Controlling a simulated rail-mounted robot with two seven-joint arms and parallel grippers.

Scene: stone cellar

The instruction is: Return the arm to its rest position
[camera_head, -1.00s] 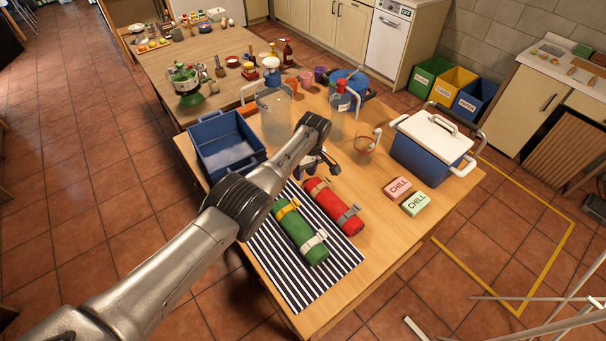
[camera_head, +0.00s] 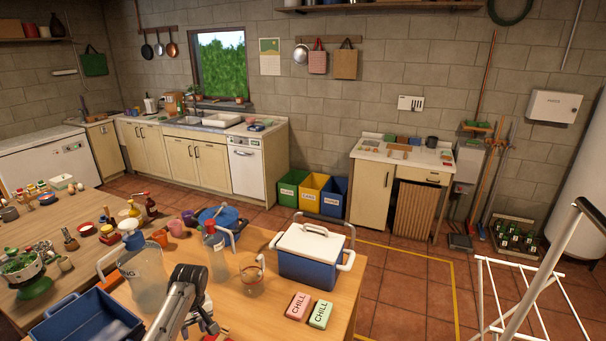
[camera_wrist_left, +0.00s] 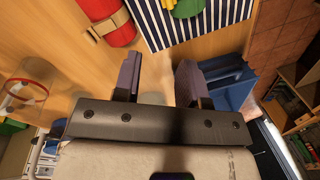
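My left arm (camera_head: 178,300) reaches in from the bottom of the head view over the wooden table (camera_head: 333,303). Its gripper (camera_head: 207,322) is low in that view, only partly visible. In the left wrist view the two dark fingers (camera_wrist_left: 158,80) stand apart with nothing between them, so it is open and empty. Past the fingers lie a striped mat (camera_wrist_left: 225,14), a red roll (camera_wrist_left: 108,22) with a tan strap, and part of a green roll (camera_wrist_left: 187,7). My right gripper is not in view.
A blue tray (camera_head: 88,324) is left of the arm and shows beside the fingers in the wrist view (camera_wrist_left: 232,88). A clear jug (camera_head: 143,275), a bottle (camera_head: 216,255), a glass mug (camera_head: 252,279) and a cooler (camera_head: 308,266) stand nearby. A white rack (camera_head: 500,300) stands right.

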